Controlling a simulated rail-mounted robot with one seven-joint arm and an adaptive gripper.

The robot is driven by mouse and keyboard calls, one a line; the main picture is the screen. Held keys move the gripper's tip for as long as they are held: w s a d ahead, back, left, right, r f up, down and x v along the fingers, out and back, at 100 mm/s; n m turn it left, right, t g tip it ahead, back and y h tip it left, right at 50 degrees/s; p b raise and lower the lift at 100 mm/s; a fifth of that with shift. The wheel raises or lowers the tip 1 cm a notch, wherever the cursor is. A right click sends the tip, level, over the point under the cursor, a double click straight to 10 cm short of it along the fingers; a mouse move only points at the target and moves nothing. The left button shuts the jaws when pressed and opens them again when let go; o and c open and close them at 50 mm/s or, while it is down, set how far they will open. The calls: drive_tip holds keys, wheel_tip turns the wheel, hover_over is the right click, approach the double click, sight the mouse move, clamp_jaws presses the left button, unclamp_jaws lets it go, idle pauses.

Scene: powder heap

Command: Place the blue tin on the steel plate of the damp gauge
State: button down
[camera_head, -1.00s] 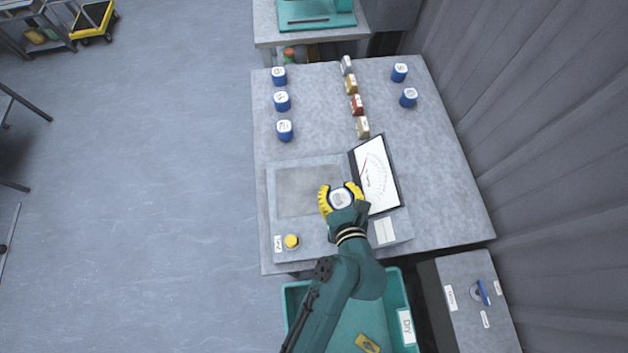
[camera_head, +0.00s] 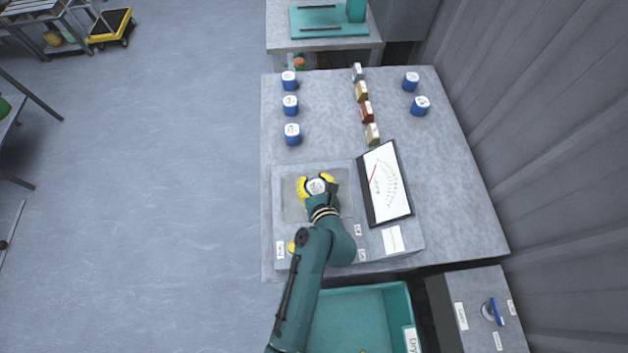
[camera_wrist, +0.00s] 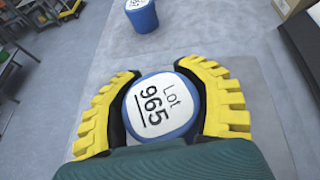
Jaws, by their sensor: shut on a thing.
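My gripper (camera_head: 316,186) is shut on a blue tin (camera_head: 317,186) with a white lid. In the wrist view the tin (camera_wrist: 160,105) sits upright between the yellow fingers, and its lid reads "Lot 965". The tin is over the steel plate (camera_head: 291,207) of the damp gauge (camera_head: 385,242). I cannot tell whether its base touches the plate. The gauge's dial (camera_head: 386,185) stands to the right of the plate, with a red needle near its left side.
Several other blue tins stand at the back, three on the left (camera_head: 291,106) and two on the right (camera_head: 420,106). A row of small blocks (camera_head: 367,112) stands between them. A teal bin (camera_head: 365,310) is at the front, beside a box with a blue switch (camera_head: 493,311).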

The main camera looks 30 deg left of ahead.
drive_tip(key=shift+c, duration=2)
unclamp_jaws()
